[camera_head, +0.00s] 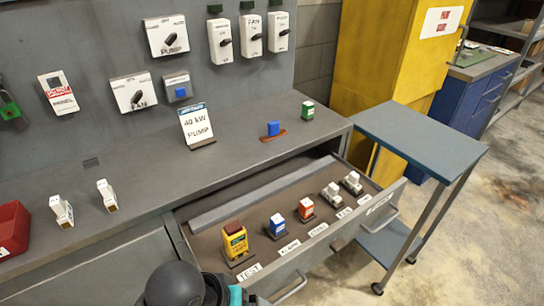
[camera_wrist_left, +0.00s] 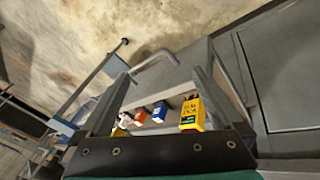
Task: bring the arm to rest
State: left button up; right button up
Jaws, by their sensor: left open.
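My left arm shows at the bottom edge of the head view as a dark rounded link with a teal part, in front of the open drawer (camera_head: 290,235); its fingers are not visible there. In the left wrist view my left gripper (camera_wrist_left: 161,73) is open, with its two grey fingers apart and nothing held between them. Beyond the fingers are the drawer's handle (camera_wrist_left: 155,58) and the items in the drawer. My right gripper is in neither view.
The drawer holds a yellow tester (camera_head: 235,241), a blue block (camera_head: 277,224), a red block (camera_head: 306,208) and two pale parts. A blue-topped cart (camera_head: 420,135) stands right of it. The workbench (camera_head: 150,165) carries a "40 kW pump" sign (camera_head: 196,125) and a red bin (camera_head: 12,230).

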pick_arm(q)
jog(key=s+a+f+m+y, duration=0.25)
jog(key=s+a, duration=0.45)
jog(key=a, duration=0.4)
notch_tip(320, 180, down, 21)
jog(key=s, duration=0.2)
jog(key=s+a+f+g, duration=0.2)
jog(key=s+f, duration=1.2)
jog(key=s, duration=0.1)
jog(key=shift+s+a+f+y, duration=0.15)
jog(key=shift+s+f+y, duration=0.05)
jog(key=shift+y, duration=0.15)
